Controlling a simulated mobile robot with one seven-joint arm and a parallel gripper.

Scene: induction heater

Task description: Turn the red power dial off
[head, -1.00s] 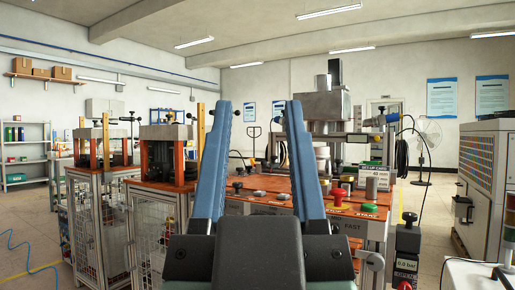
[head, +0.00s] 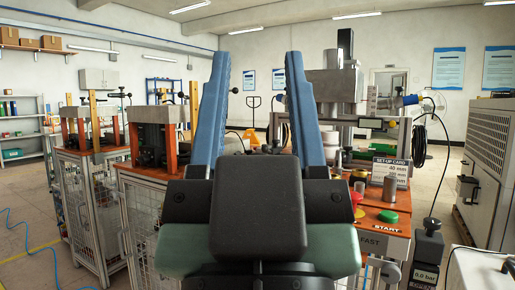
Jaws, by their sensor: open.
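My gripper (head: 256,62) points up in the head view, with its two blue fingers wide apart and nothing between them. Its dark wrist block covers the left part of the orange control bench (head: 392,228). A red knob (head: 356,197) on a yellow base stands on the bench, right of the right finger. A green button (head: 388,216) marked START is beside it. I cannot tell whether the red knob is the power dial, and no dial marking is readable. My gripper appears apart from these controls.
A set-up card (head: 391,172) and a grey cylinder (head: 390,188) stand behind the buttons. A pressure box (head: 427,258) hangs at the bench's right side. Caged machines (head: 155,190) stand left, and a large grey cabinet (head: 490,165) stands right. Floor shows between bench and cabinet.

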